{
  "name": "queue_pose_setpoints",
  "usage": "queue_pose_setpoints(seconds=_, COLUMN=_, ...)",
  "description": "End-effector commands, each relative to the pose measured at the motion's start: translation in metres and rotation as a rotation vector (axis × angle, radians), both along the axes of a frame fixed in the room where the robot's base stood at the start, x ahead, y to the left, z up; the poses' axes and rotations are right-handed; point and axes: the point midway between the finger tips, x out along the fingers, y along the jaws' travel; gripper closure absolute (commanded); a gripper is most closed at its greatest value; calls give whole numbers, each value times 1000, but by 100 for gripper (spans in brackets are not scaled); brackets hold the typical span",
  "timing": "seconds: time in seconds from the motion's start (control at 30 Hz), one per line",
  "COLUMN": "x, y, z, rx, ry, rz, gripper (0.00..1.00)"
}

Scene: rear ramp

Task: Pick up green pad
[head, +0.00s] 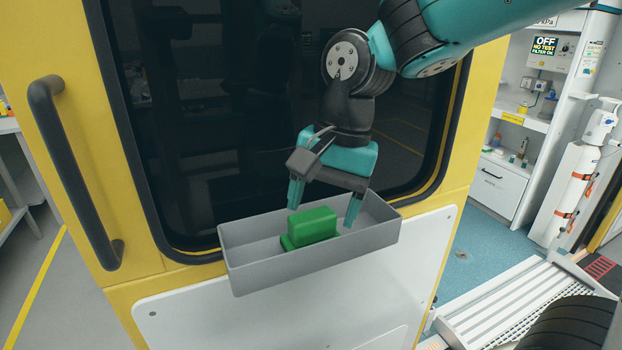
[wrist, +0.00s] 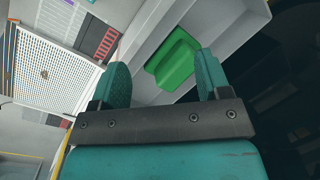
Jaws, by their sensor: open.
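The green pad (head: 312,227) is a block with a wider base, lying in a grey open bin (head: 310,265) fixed to the yellow door. My gripper (head: 322,207) is open above the bin, with its teal fingers spread and the pad below and between them in the head view. In the wrist view the pad (wrist: 175,60) shows beyond the gap between the two fingertips (wrist: 160,75), apart from them as far as I can tell. Nothing is between the fingers. The pad's underside is hidden by the bin's front wall.
The bin walls (wrist: 142,50) stand close around the pad. A dark window (head: 220,120) is right behind the bin. A black door handle (head: 72,170) is at the left. A ramp (head: 520,300) lies at the lower right. The bin floor left of the pad is bare.

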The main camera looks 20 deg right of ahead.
Motion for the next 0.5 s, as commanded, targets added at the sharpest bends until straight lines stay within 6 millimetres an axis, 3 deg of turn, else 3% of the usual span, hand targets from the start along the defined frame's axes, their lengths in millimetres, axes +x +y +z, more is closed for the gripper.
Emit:
queue_pose_setpoints(seconds=0.03, x=15, y=-6, z=42, rx=-13, ry=35, rz=-145, gripper=30)
queue_pose_setpoints(seconds=0.2, x=50, y=-21, z=87, rx=-48, ry=125, rz=-566, gripper=30)
queue_pose_setpoints(seconds=0.37, x=67, y=-30, z=104, rx=-65, ry=167, rz=-783, gripper=30)
queue_pose_setpoints(seconds=0.5, x=70, y=-30, z=95, rx=-71, ry=180, rz=-842, gripper=30)
